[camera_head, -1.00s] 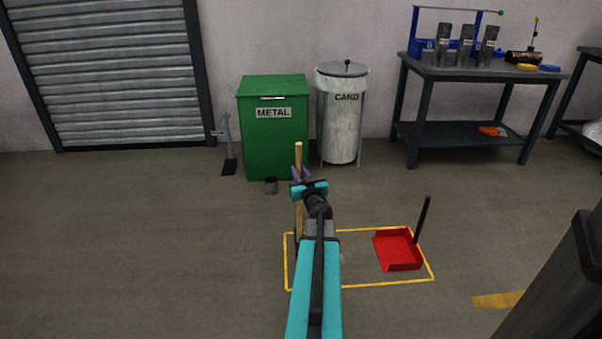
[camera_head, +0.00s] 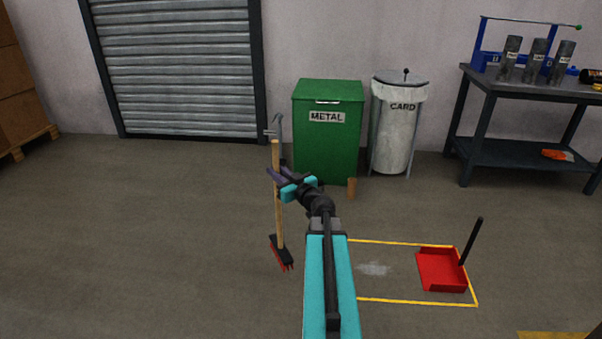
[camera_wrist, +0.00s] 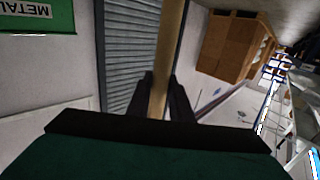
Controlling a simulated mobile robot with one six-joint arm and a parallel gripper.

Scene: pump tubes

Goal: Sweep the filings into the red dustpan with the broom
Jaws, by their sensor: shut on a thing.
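The broom (camera_head: 279,215) stands nearly upright, with a wooden handle and a black head with red bristles at or close to the floor. My gripper (camera_head: 276,174) is shut on the upper handle; in the wrist view the handle (camera_wrist: 166,60) runs between the two dark fingers (camera_wrist: 160,100). The filings (camera_head: 374,268) are a pale grey patch on the floor, right of the broom and apart from it. The red dustpan (camera_head: 440,272), with an upright black handle, lies right of the filings. My arm hides the floor between broom and filings.
A yellow outline (camera_head: 410,301) on the floor surrounds filings and dustpan. Behind stand a green METAL bin (camera_head: 328,145), a CARD bin (camera_head: 395,130) and a workbench (camera_head: 515,155). A small brown cylinder (camera_head: 352,188) stands before the green bin. The floor at left is clear.

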